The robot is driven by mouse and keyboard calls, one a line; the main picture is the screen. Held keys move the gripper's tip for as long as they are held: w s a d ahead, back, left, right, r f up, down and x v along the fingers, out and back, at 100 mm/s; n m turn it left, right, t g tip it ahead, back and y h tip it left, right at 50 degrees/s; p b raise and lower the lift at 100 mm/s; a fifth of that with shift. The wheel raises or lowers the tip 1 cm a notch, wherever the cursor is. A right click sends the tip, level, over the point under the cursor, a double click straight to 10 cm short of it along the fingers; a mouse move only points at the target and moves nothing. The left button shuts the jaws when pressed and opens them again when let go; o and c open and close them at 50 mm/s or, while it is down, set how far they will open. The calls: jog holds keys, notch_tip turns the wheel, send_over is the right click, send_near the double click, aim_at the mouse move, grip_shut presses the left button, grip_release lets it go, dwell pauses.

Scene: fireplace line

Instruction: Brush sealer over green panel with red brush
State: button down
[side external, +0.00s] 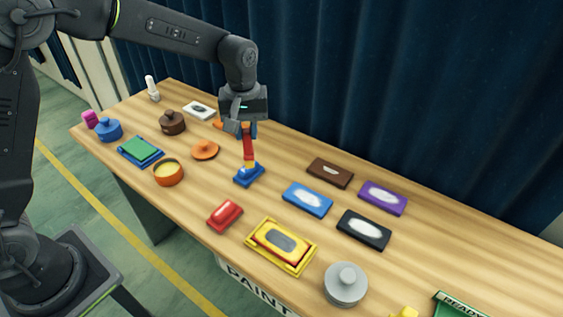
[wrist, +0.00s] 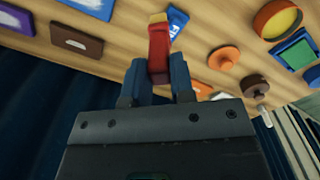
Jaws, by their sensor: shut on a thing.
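My gripper (side external: 246,127) is shut on the red brush (side external: 248,147), which hangs upright with its yellow end down. The wrist view shows the brush (wrist: 159,45) between the two fingers of my gripper (wrist: 159,68). Its lower end is at a blue rest (side external: 249,175); I cannot tell whether they touch. The green panel (side external: 140,148) lies on a blue tray (side external: 126,156) to the left; it also shows in the wrist view (wrist: 297,55). An open orange pot (side external: 168,178) with yellow contents stands between panel and brush. Its orange lid (side external: 205,150) lies beside it.
A blue lidded pot (side external: 108,130) and brown lidded pot (side external: 172,122) stand beyond the green panel. A red block (side external: 225,215), yellow tray (side external: 281,263) and grey lidded pot (side external: 346,284) are in front. Blue, black, brown and purple panels lie right. Bare wood separates these.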

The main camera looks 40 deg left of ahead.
jog(key=s+a+n, duration=0.3)
jog(key=a+n, duration=0.1)
jog(key=a, duration=0.7)
jog(key=s+a+n, duration=0.2)
jog(key=a+n, duration=0.1)
jog(key=a, duration=0.8)
jog(key=s+a+n, duration=0.3)
jog(key=a+n, duration=0.1)
jog(key=a, duration=0.8)
jog(key=shift+f, duration=4.05)
jog(key=shift+a, duration=5.65)
jog(key=shift+s+d, duration=0.7)
jog(key=shift+d, duration=5.15)
notch_tip(320, 180, up, 8)
